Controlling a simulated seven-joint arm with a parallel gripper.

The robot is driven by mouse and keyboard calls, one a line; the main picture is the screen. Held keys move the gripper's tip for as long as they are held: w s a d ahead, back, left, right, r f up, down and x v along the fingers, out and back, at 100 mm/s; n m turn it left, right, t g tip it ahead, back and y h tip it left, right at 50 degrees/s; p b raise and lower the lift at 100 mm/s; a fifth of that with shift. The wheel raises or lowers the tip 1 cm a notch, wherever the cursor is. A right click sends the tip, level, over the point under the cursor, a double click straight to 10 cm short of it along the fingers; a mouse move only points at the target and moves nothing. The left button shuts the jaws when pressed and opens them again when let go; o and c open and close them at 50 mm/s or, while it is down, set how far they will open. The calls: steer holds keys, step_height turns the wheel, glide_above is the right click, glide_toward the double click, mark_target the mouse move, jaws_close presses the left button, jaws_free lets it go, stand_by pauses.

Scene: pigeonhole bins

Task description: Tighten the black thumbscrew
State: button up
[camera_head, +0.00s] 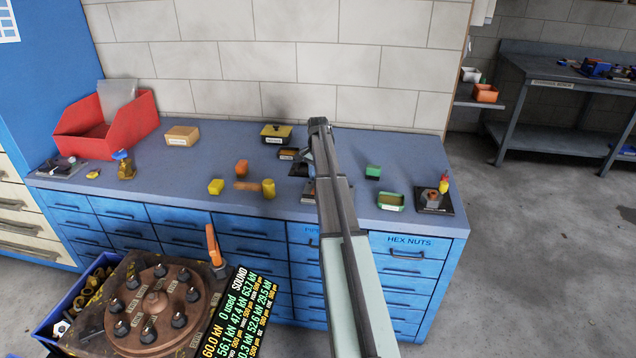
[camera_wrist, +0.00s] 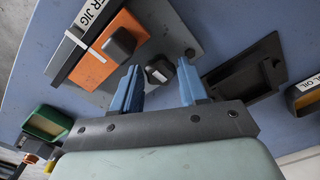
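A second dark, rounded knob (camera_wrist: 120,43) sits on an orange block (camera_wrist: 103,58) beside a label ending "ER JIG". I cannot tell for certain which knob is the thumbscrew. My gripper's two blue fingers are apart, with a visible gap on both sides of the labelled knob. Whether the fingertips are level with it or above it is unclear. In the head view my arm covers most of this spot.
A green bin (camera_wrist: 46,122) stands at left. In the head view, a green tray (camera_head: 391,201) and small blocks lie around my arm; the bench's front strip is mostly clear.

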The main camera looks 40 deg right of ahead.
steer(key=shift+o, duration=0.9)
steer(key=shift+r, duration=0.1)
steer(key=shift+r, duration=2.9)
step_height(320, 180, up, 14)
steer(key=shift+f, duration=0.1)
